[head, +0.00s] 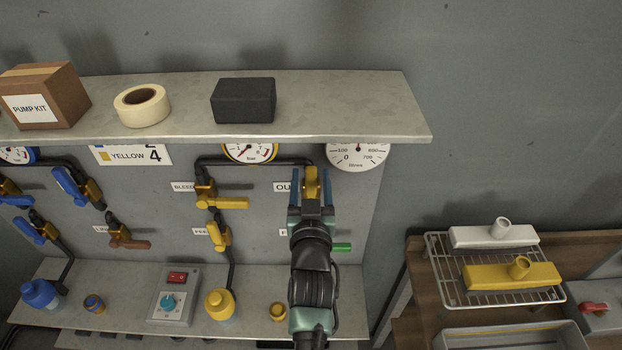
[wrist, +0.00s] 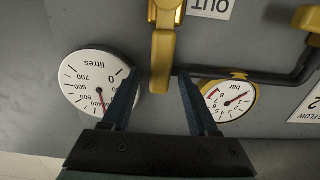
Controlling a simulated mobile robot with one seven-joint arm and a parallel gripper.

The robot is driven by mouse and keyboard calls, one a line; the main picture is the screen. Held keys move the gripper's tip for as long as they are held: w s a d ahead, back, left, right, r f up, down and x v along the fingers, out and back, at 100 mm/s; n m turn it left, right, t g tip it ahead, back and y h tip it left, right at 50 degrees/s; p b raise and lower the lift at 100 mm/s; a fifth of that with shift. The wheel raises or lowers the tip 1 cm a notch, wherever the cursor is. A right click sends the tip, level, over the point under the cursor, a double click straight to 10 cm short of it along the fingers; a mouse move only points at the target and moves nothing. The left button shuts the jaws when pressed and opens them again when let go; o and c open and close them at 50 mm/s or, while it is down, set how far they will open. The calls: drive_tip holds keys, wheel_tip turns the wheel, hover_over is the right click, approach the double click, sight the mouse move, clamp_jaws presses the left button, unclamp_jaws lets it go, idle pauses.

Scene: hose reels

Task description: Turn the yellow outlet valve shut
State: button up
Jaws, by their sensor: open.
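The yellow outlet valve (head: 312,178) is on the grey panel beside a partly covered label starting "OU", which reads "OUT" (wrist: 212,8) in the wrist view. Its yellow lever (wrist: 162,62) runs up and down in the wrist view, in line with my fingers. My gripper (head: 311,186) is open in front of the valve, and its fingers also show in the wrist view (wrist: 159,78). The lever's end lies between the fingertips, with gaps showing on both sides. My gripper and wrist hide the panel below the valve.
A shelf (head: 360,104) overhangs the panel just above my gripper. A litres gauge (wrist: 100,84) and a bar gauge (wrist: 228,100) flank my fingers. The yellow bleed valve (head: 222,202) is to the left. A green lever (head: 342,247) sits close to my wrist.

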clamp_jaws()
idle(1.3)
